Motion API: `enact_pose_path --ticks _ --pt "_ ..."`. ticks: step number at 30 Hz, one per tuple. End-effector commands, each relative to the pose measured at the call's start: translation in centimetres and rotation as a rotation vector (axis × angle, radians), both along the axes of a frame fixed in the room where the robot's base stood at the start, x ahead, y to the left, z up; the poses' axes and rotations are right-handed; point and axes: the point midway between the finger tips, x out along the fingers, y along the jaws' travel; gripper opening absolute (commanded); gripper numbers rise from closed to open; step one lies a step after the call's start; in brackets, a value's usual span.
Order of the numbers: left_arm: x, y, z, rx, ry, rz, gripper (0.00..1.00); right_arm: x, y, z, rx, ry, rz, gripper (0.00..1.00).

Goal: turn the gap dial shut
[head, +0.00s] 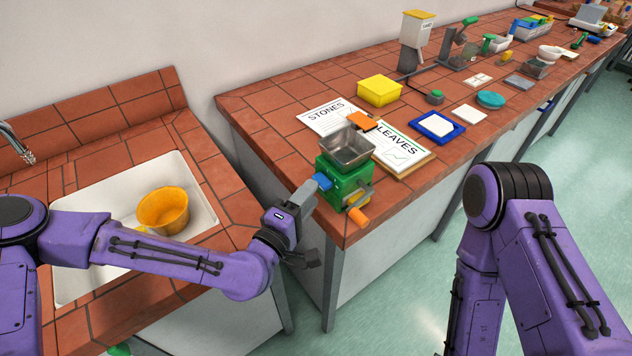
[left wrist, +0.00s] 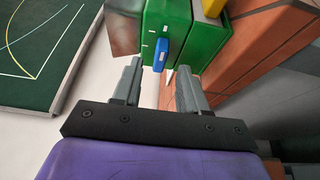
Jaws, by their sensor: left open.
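A green mill (head: 345,188) with a square metal hopper (head: 347,149) stands at the near corner of the tiled bench. A blue dial (head: 323,182) sticks out of its side facing my left gripper (head: 303,196). In the left wrist view the blue dial (left wrist: 162,52) has white marks beside it on the green mill (left wrist: 205,40). My left gripper (left wrist: 160,85) is open, its fingers on either side of the space just short of the dial. I see no contact with the dial. My right arm shows in the head view, but its gripper does not.
An orange handle (head: 358,216) juts from the mill's front. Sheets marked STONES (head: 326,116) and LEAVES (head: 402,146) lie behind it. A yellow box (head: 380,91) and blue tray (head: 437,126) stand farther back.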

Motion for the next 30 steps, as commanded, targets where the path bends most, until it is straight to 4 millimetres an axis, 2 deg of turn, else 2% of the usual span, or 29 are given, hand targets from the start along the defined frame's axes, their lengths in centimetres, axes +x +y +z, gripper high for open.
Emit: enact_pose_path --ticks 1,6,15,17,19,20,30 --pt "0.8 -0.6 0.3 0.001 0.001 -0.001 0.43 0.0 0.0 0.7 0.0 0.0 0.0 0.43" --pt "2.7 -1.7 0.1 0.001 0.002 0.0 0.43 0.0 0.0 1.2 0.0 0.0 0.0 0.43" --pt "3.1 -1.9 -0.1 0.001 0.002 -0.001 0.43 0.0 0.0 1.2 0.0 0.0 0.0 0.43" --pt "3.0 -1.9 -0.1 0.001 0.002 -0.001 0.26 0.0 0.0 1.2 0.0 0.0 0.0 0.43" --pt "3.0 -1.9 -0.1 0.001 0.002 -0.001 0.04 0.0 0.0 1.2 0.0 0.0 0.0 0.43" --pt "3.0 -1.9 -0.1 0.001 0.002 -0.001 0.0 0.0 0.0 1.2 0.0 0.0 0.0 0.43" --pt "3.0 -1.9 0.0 -0.015 0.023 -0.001 0.0 0.0 0.0 1.2 0.0 0.0 0.0 0.43"
